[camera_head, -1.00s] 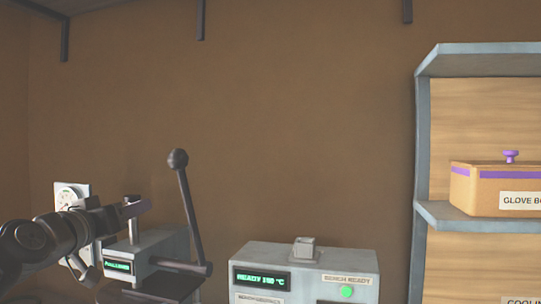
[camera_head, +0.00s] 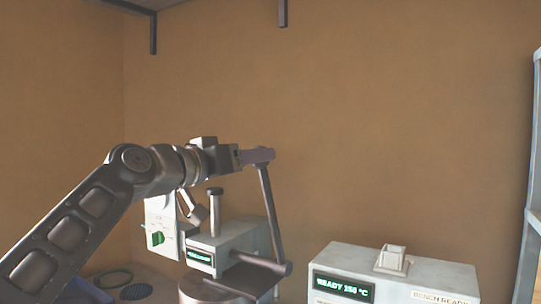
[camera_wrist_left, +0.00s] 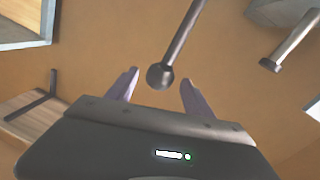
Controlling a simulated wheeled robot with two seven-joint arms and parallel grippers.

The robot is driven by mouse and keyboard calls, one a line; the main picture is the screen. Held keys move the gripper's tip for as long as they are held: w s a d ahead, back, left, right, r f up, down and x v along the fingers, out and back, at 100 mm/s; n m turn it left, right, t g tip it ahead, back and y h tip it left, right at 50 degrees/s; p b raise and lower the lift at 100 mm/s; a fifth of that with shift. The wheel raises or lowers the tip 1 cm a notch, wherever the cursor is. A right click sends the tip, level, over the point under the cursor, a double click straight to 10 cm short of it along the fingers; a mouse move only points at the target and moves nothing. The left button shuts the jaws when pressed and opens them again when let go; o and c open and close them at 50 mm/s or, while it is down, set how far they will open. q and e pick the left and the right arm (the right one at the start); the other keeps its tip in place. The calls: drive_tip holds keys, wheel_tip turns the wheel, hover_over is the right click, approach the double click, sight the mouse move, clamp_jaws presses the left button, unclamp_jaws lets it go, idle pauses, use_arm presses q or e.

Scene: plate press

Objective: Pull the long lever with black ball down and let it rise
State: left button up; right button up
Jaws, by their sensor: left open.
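The long lever (camera_head: 272,217) rises from the side of the plate press (camera_head: 236,244) and leans slightly left. Its black ball (camera_wrist_left: 160,76) is hidden behind my gripper in the head view but shows in the left wrist view. My left gripper (camera_head: 262,155) is at the top of the lever. In the left wrist view my left gripper (camera_wrist_left: 158,85) is open, with the ball between its two fingers and a gap on each side. My right gripper is not in view.
A grey box (camera_head: 385,275) with a display reading READY stands right of the press. Shelf framing (camera_head: 530,190) is at the right edge. The wall behind is bare.

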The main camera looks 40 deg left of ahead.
use_arm(q)
drive_tip(key=w+p, duration=0.1)
drive_tip(key=w, duration=0.5)
drive_tip(key=shift+w+p, duration=0.3)
clamp_jaws()
idle(0.4)
idle(0.3)
